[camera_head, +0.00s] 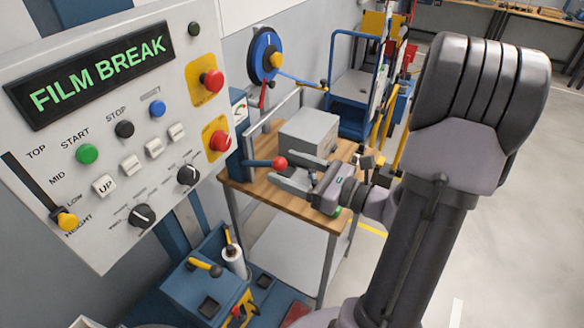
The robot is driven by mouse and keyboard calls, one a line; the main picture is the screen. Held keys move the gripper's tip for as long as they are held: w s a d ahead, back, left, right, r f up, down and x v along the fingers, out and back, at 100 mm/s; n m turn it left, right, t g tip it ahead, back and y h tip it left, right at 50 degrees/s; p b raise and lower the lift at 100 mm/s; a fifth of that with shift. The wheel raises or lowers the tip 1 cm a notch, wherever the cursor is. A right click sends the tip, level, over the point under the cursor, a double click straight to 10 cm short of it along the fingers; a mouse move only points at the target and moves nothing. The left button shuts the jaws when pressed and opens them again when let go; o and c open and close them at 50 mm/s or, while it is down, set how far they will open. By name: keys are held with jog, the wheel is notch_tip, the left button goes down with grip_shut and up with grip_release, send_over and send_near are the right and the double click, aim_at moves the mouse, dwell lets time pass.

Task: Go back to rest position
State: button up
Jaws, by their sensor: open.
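My gripper (284,170) is in the middle of the view, pointing left above a wooden-topped table (322,218). Its two grey fingers are apart, with no object held between them. A red ball knob (280,163) on a dark blue lever shows right at the fingertips. I cannot tell whether the fingers touch it. My arm runs from the gripper to the right and fills much of the right side.
A control panel (120,195) reading "FILM BREAK" stands close on the left. A grey box (309,132) sits on the table behind my gripper. A blue reel (263,55) is on the wall. A blue cart (351,85) stands behind. Floor (520,220) at right is clear.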

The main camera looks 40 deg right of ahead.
jog(key=shift+s+d, duration=0.1)
jog(key=shift+s, duration=0.2)
jog(key=s+a+n+g+y+b, duration=0.15)
jog(key=a+n+g+y, duration=0.25)
jog(key=a+n+g, duration=0.55)
jog(key=s+a+f+n+g+h+b, duration=0.1)
jog(key=s+a+n+h+b, duration=0.3)
jog(key=n, duration=1.4)
jog(key=s+a+h, duration=0.4)
jog(key=s+a, duration=0.2)
jog(key=a, duration=0.2)
jog(key=shift+s+f+h, duration=0.15)
jog(key=shift+s+h, duration=0.05)
jog(key=shift+h, duration=0.2)
